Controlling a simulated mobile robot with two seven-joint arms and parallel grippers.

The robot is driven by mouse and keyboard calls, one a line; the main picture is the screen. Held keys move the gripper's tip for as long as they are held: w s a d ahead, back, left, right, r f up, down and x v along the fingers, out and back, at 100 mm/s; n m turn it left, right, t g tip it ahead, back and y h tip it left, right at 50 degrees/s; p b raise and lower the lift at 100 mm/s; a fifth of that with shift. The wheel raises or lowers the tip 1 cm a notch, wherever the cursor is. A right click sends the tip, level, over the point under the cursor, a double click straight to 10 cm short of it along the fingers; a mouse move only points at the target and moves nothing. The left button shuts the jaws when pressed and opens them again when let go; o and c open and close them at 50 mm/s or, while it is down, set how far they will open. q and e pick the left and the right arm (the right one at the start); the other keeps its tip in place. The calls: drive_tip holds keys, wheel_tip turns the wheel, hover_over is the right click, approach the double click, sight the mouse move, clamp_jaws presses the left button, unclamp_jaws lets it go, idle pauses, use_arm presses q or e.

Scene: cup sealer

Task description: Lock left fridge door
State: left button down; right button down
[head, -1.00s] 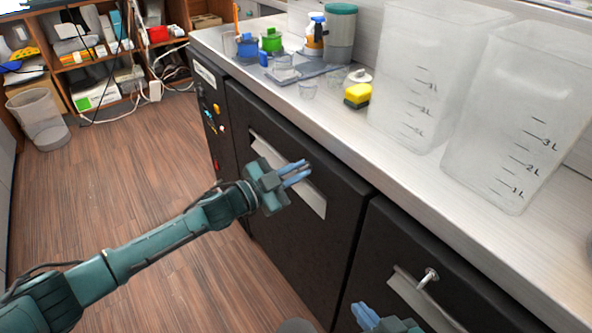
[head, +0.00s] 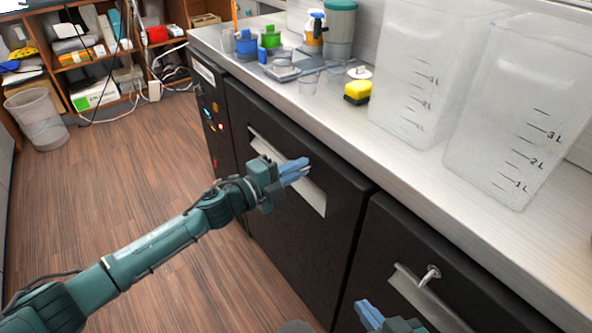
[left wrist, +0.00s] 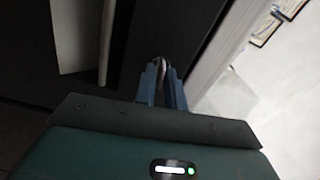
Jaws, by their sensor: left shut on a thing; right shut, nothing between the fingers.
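The left fridge door (head: 330,235) is dark, flush and closed, with a pale slanted handle recess (head: 312,197). My left gripper (head: 303,168) is in front of this door's upper part, its blue fingers shut on a small metal piece. In the left wrist view, this curved, shiny metal piece (left wrist: 157,64) shows between the fingertips (left wrist: 161,75); most of it is hidden, and I cannot tell its full shape. My right gripper (head: 366,314) is at the bottom edge, shut and empty, only partly in view.
The right door (head: 460,265) carries a silver looped metal piece (head: 431,272) above its handle. The wooden floor (head: 110,205) at left is clear.

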use_arm(q)
drive_tip(key=shift+m, duration=0.7)
drive_tip(key=c, duration=1.6)
unclamp_jaws()
drive_tip(key=v, duration=1.3)
